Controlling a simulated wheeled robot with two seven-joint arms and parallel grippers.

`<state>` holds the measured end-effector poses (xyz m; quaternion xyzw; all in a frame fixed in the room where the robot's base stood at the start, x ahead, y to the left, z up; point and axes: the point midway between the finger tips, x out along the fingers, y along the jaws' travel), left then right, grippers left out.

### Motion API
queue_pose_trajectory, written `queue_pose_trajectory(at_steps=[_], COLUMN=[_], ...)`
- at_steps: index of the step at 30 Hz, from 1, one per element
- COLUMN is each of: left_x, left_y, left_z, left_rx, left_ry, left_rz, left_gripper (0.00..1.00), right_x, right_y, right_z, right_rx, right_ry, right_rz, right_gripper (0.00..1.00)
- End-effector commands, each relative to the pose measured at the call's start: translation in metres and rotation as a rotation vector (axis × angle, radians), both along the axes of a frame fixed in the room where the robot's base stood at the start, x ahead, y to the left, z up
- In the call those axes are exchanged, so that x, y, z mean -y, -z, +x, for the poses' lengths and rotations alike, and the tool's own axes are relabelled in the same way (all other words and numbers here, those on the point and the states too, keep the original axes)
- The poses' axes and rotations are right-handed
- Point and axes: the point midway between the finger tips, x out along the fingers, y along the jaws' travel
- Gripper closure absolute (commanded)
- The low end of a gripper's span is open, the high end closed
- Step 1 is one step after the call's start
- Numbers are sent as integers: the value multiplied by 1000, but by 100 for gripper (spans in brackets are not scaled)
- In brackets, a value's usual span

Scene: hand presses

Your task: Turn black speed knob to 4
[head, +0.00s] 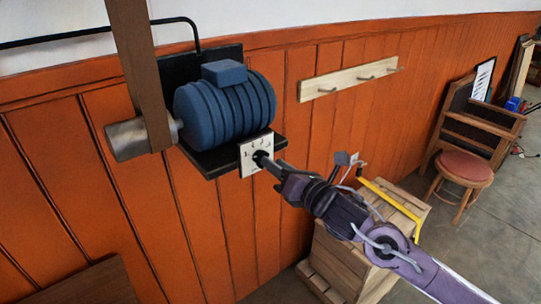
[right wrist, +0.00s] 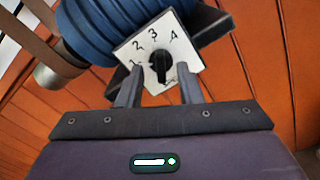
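The black speed knob (right wrist: 160,64) sits on a white dial plate (right wrist: 133,52) marked 1, 2, 3 and 4, tilted in the right wrist view. The knob's bar runs roughly up and down there; which number it points to I cannot tell for sure. In the head view the plate (head: 246,168) is fixed below the blue motor (head: 225,105). My right gripper (right wrist: 159,78) is open, its fingertips on either side of the knob's lower part, with visible gaps. In the head view the right gripper (head: 270,163) reaches the plate and partly hides the knob. My left gripper is not in view.
A brown belt (head: 140,70) runs over a metal pulley (head: 128,138) left of the motor. The motor stands on a black shelf (head: 205,165) on the orange panelled wall. A wooden crate (head: 340,262) stands below my right arm. A stool (head: 463,170) is farther right.

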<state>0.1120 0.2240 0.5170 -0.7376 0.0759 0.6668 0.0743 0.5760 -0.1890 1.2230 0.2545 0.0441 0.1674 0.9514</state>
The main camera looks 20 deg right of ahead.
Motion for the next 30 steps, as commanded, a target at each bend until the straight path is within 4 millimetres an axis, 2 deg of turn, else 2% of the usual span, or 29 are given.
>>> queue_pose_trajectory(at_steps=[1, 6, 16, 24, 30], left_x=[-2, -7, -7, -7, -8], left_y=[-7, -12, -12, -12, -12], left_z=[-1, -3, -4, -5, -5], left_rx=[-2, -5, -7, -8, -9], left_ry=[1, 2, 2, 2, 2], left_rz=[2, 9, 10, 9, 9], left_gripper=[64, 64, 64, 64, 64], right_x=[-2, -7, -9, -9, -9], right_y=[-4, -2, 1, 1, 1], right_z=[7, 22, 26, 25, 25], right_rx=[1, 0, -1, -1, -2], right_ry=[1, 1, 0, 0, 0], right_rz=[5, 1, 0, 0, 2], right_gripper=[67, 67, 67, 100, 100])
